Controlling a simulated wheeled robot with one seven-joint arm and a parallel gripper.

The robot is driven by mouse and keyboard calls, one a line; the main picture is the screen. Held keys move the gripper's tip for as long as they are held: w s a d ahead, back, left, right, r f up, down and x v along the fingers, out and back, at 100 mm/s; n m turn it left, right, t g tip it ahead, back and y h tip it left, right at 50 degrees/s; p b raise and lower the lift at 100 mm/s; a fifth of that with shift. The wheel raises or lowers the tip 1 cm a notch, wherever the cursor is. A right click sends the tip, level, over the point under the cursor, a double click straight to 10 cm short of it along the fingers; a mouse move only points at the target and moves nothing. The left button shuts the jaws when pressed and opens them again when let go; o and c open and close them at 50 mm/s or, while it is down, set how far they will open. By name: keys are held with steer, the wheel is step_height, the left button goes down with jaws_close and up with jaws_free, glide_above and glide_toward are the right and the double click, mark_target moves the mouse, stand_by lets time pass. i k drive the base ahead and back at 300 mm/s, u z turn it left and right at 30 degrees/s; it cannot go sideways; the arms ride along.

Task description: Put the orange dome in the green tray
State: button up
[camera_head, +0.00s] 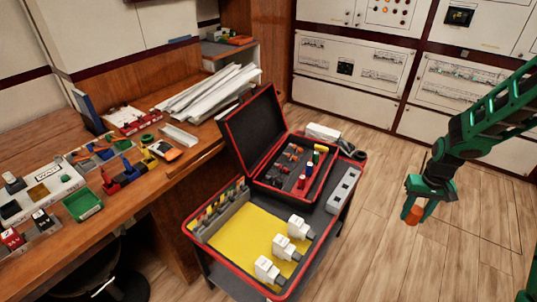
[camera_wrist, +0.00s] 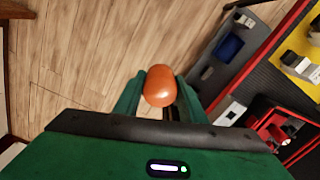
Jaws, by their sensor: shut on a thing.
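The orange dome (camera_head: 413,215) is held between the fingertips of my gripper (camera_head: 420,208), on the right side of the head view. In the wrist view the dome (camera_wrist: 160,86) sits between the two green fingers (camera_wrist: 158,95), which are shut on it. My gripper is in the air over the wooden floor, to the right of the cart and well apart from it. The green tray (camera_head: 83,205) is on the wooden desk at the left of the head view. It looks empty, with its rim visible.
A cart with a red-edged yellow tray (camera_head: 235,235) and an open black case (camera_head: 253,130) stands between my gripper and the desk. The raised case lid is tall. Coloured bins (camera_head: 125,167) and a white box (camera_head: 45,190) crowd the desk around the green tray.

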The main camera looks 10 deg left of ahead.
mark_target(85, 206)
steer(key=u, duration=0.1)
steer(key=k, duration=0.9)
steer(key=u, duration=1.65)
steer(key=i, duration=0.9)
steer(key=z, duration=0.05)
